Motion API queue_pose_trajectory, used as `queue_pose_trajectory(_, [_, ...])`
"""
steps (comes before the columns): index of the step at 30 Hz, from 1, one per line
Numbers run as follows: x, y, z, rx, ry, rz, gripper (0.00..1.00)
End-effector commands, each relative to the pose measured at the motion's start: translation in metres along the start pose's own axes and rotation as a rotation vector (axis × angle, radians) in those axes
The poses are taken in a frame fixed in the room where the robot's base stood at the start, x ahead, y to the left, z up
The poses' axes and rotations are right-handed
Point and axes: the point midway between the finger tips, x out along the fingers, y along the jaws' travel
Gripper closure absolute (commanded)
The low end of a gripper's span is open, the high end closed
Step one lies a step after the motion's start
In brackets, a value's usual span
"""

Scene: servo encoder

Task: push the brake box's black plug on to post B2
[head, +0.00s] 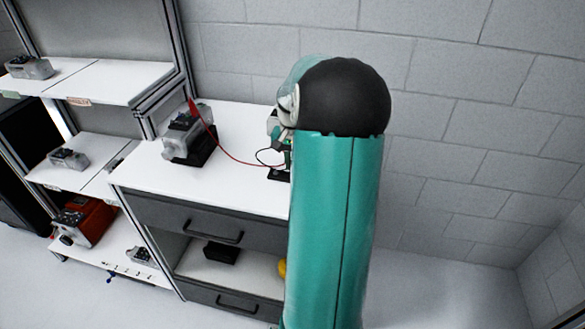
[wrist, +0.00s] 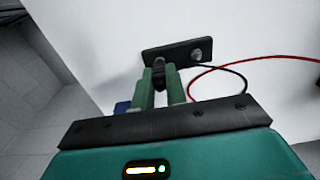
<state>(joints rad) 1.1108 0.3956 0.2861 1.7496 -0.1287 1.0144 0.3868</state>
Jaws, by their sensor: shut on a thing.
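My gripper (wrist: 160,84) has its two green fingers closed on a black plug (wrist: 159,74) in the wrist view. The plug is at the left half of a small black plate (wrist: 178,48); whether it is seated on a post there or just above it I cannot tell. A grey post (wrist: 196,56) stands at the plate's right end. No post labels can be read. A black lead (wrist: 240,77) loops to the right of the fingers. In the head view the plate (head: 279,175) shows partly beside my arm, which hides most of the gripper.
A red lead (head: 234,159) crosses the white bench top (head: 240,125) from a grey device on a black base (head: 190,143). Shelves with other devices (head: 68,158) stand at the left. A block wall (head: 450,120) is behind. Drawers (head: 200,226) are below the bench top.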

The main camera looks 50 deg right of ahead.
Motion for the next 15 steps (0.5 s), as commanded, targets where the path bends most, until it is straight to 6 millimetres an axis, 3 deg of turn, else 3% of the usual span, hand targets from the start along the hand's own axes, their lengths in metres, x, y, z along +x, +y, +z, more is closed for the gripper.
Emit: queue_pose_trajectory(15, [-0.0045,-0.0003,-0.0002,0.0,0.001,0.0,1.0])
